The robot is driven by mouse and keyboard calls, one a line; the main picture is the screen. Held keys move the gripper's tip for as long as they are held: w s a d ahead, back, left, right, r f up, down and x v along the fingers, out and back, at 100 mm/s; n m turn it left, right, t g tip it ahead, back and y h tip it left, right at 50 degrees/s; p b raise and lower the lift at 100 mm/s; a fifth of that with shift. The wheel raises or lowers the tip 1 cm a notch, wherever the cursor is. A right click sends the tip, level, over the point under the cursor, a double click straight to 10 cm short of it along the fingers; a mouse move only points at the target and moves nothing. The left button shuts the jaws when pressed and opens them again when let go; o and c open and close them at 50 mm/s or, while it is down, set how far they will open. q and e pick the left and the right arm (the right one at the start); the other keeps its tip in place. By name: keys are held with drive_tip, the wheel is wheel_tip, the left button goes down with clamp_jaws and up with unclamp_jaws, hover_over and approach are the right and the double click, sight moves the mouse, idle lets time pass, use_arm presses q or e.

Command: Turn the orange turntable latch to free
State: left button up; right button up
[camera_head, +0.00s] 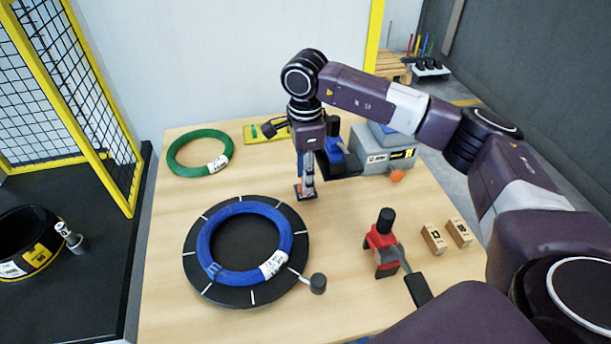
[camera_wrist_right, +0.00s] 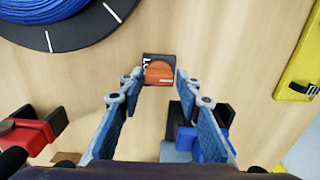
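The orange turntable latch (camera_wrist_right: 158,72) sits on a small black plate with white lettering, which is partly covered by the knob, in the right wrist view. In the head view it is mostly hidden behind my right gripper (camera_head: 306,185), which points down at the table. In the wrist view the right gripper (camera_wrist_right: 156,88) is open and empty, its two blue-padded fingers on either side of the latch with gaps. The black turntable (camera_head: 200,279), with white marks, carries a blue coil (camera_head: 208,237) and lies left of the gripper. My left gripper is not in view.
A green coil (camera_head: 181,168) lies at the back left. A grey machine (camera_head: 367,162) with an orange knob (camera_head: 397,176) stands behind right. A red clamp (camera_head: 380,243) and two wooden blocks (camera_head: 433,238) are at the right. Bare table surrounds the latch's front.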

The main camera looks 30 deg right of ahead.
drive_tip(key=shift+o, duration=1.2)
drive_tip(key=shift+s, duration=0.1)
wheel_tip(320, 180, up, 12)
